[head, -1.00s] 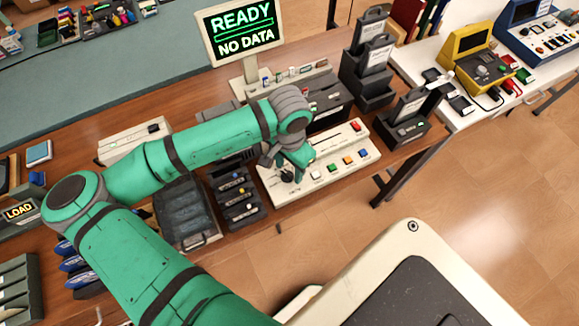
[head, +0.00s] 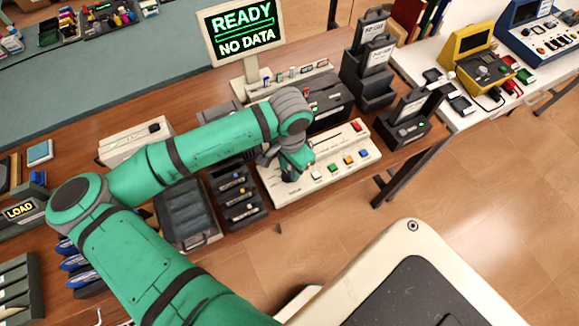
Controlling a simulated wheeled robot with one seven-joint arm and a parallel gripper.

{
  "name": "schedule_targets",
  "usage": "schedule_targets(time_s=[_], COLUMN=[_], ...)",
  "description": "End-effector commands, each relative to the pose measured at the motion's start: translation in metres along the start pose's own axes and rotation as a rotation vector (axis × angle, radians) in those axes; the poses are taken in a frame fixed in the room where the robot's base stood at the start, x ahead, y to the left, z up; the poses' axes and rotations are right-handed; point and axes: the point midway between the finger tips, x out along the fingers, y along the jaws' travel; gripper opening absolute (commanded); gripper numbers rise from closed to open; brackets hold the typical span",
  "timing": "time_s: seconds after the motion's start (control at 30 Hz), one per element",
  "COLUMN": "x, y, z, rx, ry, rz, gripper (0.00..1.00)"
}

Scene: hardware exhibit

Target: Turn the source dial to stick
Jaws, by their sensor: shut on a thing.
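The cream control panel (head: 283,197) lies on the wooden bench, with a row of colored buttons (head: 348,160) and a red button (head: 357,127) at its far right corner. My gripper (head: 290,176) is down at the panel's left part, shut on the source dial. The dial is hidden behind the gripper and wrist, so its pointer and its setting cannot be read. The monitor (head: 239,30) behind the panel shows "READY" and "NO DATA" in green.
A black slotted rack (head: 237,196) and a dark tray (head: 187,214) stand left of the panel. Dark card holders (head: 408,124) stand to its right. A yellow device (head: 476,62) sits on the white table. Open floor lies in front.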

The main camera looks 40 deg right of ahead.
Motion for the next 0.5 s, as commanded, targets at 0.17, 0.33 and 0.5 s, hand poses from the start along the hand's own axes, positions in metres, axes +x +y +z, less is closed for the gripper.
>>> schedule_targets(time_s=[0.17, 0.33, 0.5], x=[-0.0001, -0.0002, -0.0003], y=[0.0014, 0.0025, 0.0032], z=[-0.0001, 0.0, 0.0004], rx=[0.124, 0.279, 0.44], ry=[0.001, 0.002, 0.002], rz=[0.001, 0.002, 0.0], gripper=[0.06, 0.06, 0.06])
